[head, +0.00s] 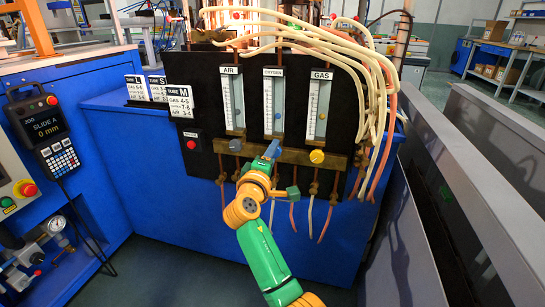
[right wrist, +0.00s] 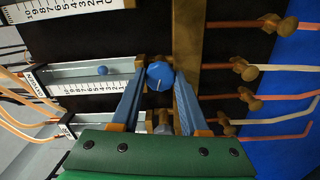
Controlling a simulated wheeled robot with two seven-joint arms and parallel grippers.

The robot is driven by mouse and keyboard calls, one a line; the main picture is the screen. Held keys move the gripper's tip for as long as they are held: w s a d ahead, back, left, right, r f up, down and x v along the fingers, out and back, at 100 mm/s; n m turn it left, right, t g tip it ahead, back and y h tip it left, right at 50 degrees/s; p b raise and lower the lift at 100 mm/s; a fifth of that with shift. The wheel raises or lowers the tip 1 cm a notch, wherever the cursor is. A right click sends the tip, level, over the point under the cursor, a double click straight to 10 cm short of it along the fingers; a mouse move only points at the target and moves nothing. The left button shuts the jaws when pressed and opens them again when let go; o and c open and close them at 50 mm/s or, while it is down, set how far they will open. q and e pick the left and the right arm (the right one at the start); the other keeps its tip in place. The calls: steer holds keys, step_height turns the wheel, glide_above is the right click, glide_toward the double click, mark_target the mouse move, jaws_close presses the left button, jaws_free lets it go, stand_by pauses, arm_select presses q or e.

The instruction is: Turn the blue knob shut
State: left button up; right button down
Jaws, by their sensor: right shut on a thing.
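The blue knob (right wrist: 160,75) shows in the right wrist view between the two blue fingertips of my right gripper (right wrist: 160,88). A thin pale line marks its face. The gripper is shut on the knob. My left gripper is not in view.
A yellow knob (head: 317,156) sits right of the gripper under the GAS flowmeter (head: 318,105). Pale hoses (head: 375,80) drape at the right. A red button (head: 191,144) is at the left.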

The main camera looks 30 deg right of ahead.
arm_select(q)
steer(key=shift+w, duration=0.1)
arm_select(e)
steer(key=shift+f, duration=0.15)
steer(key=shift+c, duration=2.2)
jaws_free()
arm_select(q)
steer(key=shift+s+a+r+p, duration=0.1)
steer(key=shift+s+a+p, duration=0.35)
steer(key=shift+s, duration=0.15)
arm_select(e)
steer(key=v, duration=0.7)
steer(key=shift+a, duration=0.1)
